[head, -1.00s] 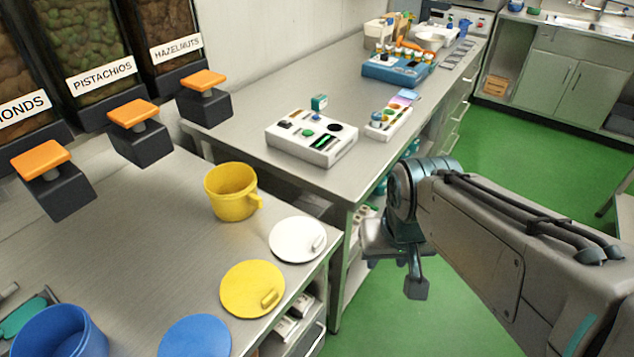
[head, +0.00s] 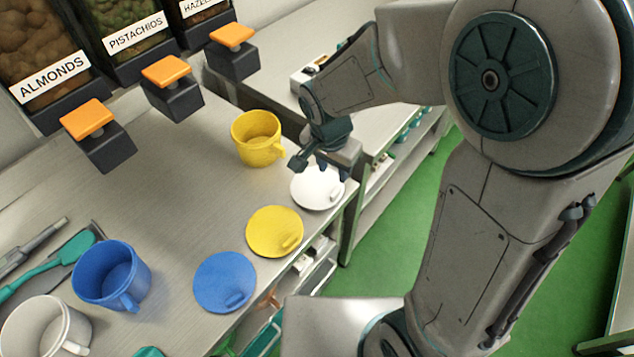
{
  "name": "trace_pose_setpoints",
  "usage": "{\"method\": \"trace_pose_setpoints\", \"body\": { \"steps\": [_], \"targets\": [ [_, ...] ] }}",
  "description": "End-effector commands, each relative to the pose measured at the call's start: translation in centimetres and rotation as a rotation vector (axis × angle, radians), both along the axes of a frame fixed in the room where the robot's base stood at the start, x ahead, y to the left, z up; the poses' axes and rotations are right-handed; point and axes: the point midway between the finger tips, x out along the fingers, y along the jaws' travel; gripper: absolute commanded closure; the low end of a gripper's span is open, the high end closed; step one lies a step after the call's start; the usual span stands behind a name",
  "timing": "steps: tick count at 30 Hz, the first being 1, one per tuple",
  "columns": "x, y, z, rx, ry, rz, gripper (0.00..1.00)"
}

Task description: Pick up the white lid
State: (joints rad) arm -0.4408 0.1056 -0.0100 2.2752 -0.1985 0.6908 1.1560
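The white lid (head: 316,192) lies flat on the steel counter near its right edge, right of the yellow pot (head: 256,138). My gripper (head: 332,170) points down just above the lid's far part and hides some of it, including most of its handle. The fingertips look parted, with nothing held between them. I cannot tell whether they touch the lid's handle.
The yellow lid (head: 273,230) and blue lid (head: 224,282) lie nearer along the counter edge. The blue pot (head: 110,274) and white pot (head: 45,328) stand at lower left. Nut dispensers with orange levers (head: 166,71) line the back. The middle counter is clear.

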Motion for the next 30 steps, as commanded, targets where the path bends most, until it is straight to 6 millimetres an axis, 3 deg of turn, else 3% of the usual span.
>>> {"method": "trace_pose_setpoints", "body": {
  "steps": [6,16,24,30],
  "targets": [
    [0.4,-0.3,-3.7,-0.002,0.003,0.002,0.64],
    [0.7,-0.6,-5.6,-0.001,0.002,0.001,0.64],
    [1.2,-1.1,-8.7,-0.002,0.003,0.001,0.64],
    [1.4,-1.1,-9.9,0.000,0.000,0.001,0.64]
  ]
}}
